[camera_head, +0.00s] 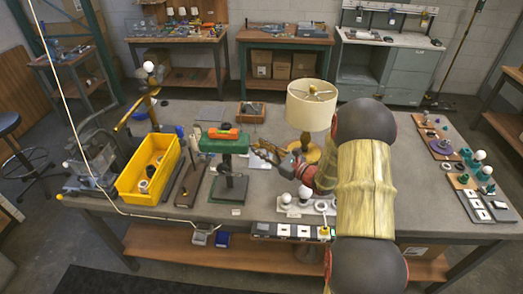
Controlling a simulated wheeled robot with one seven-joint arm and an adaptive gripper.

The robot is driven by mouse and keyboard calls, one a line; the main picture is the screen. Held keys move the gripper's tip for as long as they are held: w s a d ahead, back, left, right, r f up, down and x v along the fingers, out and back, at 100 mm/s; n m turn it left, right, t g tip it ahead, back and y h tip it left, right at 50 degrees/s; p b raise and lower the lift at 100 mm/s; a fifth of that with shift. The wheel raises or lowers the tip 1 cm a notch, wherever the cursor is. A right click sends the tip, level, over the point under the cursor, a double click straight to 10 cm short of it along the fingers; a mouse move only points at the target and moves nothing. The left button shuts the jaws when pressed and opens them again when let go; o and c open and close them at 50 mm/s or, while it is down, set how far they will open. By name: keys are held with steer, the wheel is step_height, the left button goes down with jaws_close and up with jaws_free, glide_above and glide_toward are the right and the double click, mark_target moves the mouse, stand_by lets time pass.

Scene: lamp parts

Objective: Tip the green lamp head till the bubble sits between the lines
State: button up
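The green lamp head (211,146) sits on top of a dark upright stand (231,188) near the middle of the table. An orange spirit level (223,134) lies along its top. The lamp head looks close to level. The bubble and its lines are too small to make out. My gripper (258,152) is just to the right of the lamp head's right end, at about its height. Whether it touches the lamp head, and how far its fingers are apart, cannot be told at this size. My arm comes in from the right front.
A yellow bin (131,184) with parts stands to the left. A cream-shaded lamp (308,105) stands behind my arm. White bulbs (304,192) and a strip of sockets lie in front of my gripper. Boards with parts (466,188) line the right side.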

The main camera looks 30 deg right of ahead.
steer(key=shift+o, duration=1.4)
steer(key=shift+f, duration=0.1)
steer(key=v, duration=1.2)
steer(key=shift+c, duration=0.3)
